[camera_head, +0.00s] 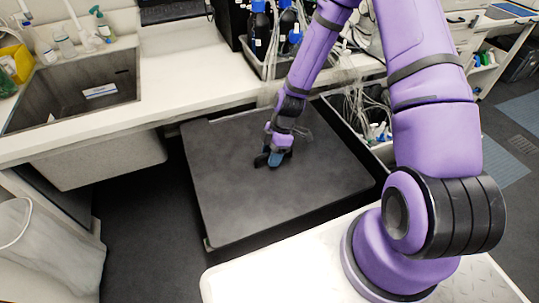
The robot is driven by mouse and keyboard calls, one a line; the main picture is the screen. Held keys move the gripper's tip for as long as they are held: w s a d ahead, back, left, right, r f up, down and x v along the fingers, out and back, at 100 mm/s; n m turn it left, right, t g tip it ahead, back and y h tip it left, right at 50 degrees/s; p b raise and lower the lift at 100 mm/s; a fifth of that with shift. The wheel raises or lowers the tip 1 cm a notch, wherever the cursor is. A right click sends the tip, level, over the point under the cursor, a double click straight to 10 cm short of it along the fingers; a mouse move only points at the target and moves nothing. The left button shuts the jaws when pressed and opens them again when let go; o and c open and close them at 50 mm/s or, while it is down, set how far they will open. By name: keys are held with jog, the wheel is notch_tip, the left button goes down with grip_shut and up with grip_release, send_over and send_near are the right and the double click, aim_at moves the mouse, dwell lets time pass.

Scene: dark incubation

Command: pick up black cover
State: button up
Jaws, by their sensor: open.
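The black cover (255,205) is a large flat dark panel with rounded corners. It lies level on a low dark box or cart beside the counter. My gripper (270,161) is open, pointing down over the upper middle of the cover. Its fingertips look very close to the cover; I cannot tell whether they touch it.
A white counter (195,72) with a sink (30,115) runs along the back left. Crates with bottles and tubing stand behind and right of the cover. A white bin (55,262) is at lower left. Dark floor (150,245) lies between bin and cover.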

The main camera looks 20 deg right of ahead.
grip_shut()
jog(key=shift+r, duration=0.3)
dwell(0.5)
